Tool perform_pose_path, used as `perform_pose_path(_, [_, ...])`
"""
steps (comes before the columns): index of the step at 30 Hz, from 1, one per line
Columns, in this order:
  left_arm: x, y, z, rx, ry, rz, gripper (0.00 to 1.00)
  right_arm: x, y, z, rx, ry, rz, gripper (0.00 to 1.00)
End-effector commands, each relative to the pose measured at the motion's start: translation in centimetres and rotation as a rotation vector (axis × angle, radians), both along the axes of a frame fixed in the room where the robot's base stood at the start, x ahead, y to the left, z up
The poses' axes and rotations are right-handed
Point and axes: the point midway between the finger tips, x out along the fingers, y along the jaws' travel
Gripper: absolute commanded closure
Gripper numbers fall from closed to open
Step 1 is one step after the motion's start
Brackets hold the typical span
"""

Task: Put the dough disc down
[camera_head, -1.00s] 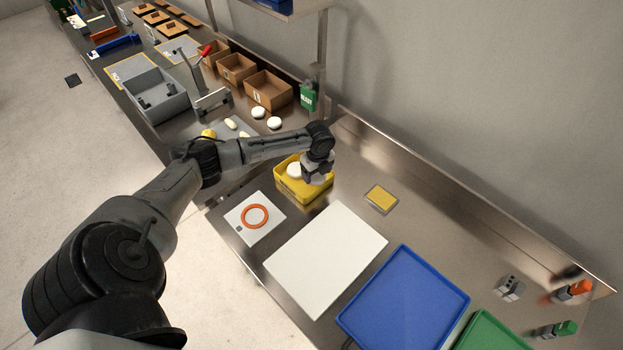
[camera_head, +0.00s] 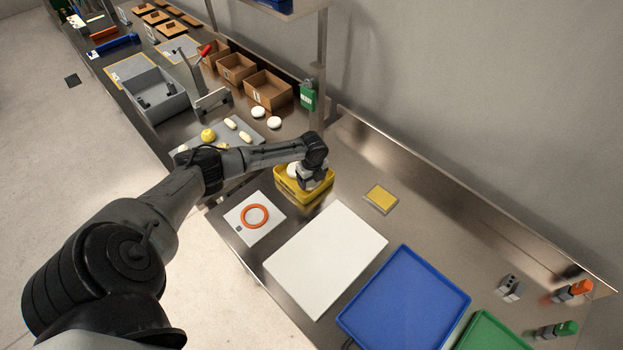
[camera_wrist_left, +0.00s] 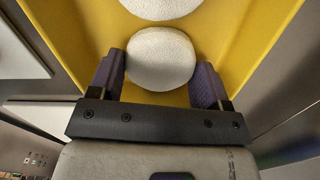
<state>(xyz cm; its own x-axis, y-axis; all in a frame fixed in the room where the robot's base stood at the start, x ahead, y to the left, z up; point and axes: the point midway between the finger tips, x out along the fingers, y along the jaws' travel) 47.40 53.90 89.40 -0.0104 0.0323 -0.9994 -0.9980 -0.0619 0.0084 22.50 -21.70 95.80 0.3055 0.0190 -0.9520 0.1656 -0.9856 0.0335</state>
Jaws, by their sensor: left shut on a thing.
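My left gripper (camera_head: 311,180) is at the yellow bin (camera_head: 289,196), low over its right part. In the left wrist view, its two fingers (camera_wrist_left: 160,65) are shut on a white, round dough disc (camera_wrist_left: 161,57), one finger on each side. A second white disc (camera_wrist_left: 162,5) shows just beyond it, cut off by the picture edge. Yellow bin walls (camera_wrist_left: 75,40) surround both discs. In the head view the arm hides much of the bin's inside, and a bit of white shows beside the gripper. I cannot tell whether the held disc touches the bin floor. My right gripper is not in view.
A white board (camera_head: 325,258) lies in front of the bin, and a white card with an orange ring (camera_head: 255,215) lies to its left. A blue tray (camera_head: 403,302) is further right. Two white discs (camera_head: 274,123) lie behind the arm. Bare steel lies around the yellow pad (camera_head: 381,197).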

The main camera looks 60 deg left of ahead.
Motion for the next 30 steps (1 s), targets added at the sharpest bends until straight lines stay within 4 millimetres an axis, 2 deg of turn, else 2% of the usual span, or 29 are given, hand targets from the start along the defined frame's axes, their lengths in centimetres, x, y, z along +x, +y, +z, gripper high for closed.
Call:
perform_pose_path(3, [0.0, 0.0, -0.4, 0.000, 0.000, 0.000, 0.51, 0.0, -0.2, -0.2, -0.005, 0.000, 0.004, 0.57])
perform_pose_path(4, [0.0, 0.0, -0.3, 0.000, 0.000, 0.000, 0.27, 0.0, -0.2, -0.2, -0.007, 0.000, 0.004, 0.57])
perform_pose_path(12, [0.0, 0.0, -0.3, 0.000, 0.000, 0.000, 0.03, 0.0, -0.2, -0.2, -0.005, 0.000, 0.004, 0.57])
perform_pose_path(18, [0.0, 0.0, -0.2, 0.000, 0.000, 0.000, 0.03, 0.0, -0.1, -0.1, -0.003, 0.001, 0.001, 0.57])
perform_pose_path(22, [0.0, 0.0, 0.5, 0.001, -0.001, -0.001, 0.03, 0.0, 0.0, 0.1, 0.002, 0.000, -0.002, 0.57])
perform_pose_path(30, [0.1, -0.1, 5.1, 0.001, -0.003, -0.002, 0.03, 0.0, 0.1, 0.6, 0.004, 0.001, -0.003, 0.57])
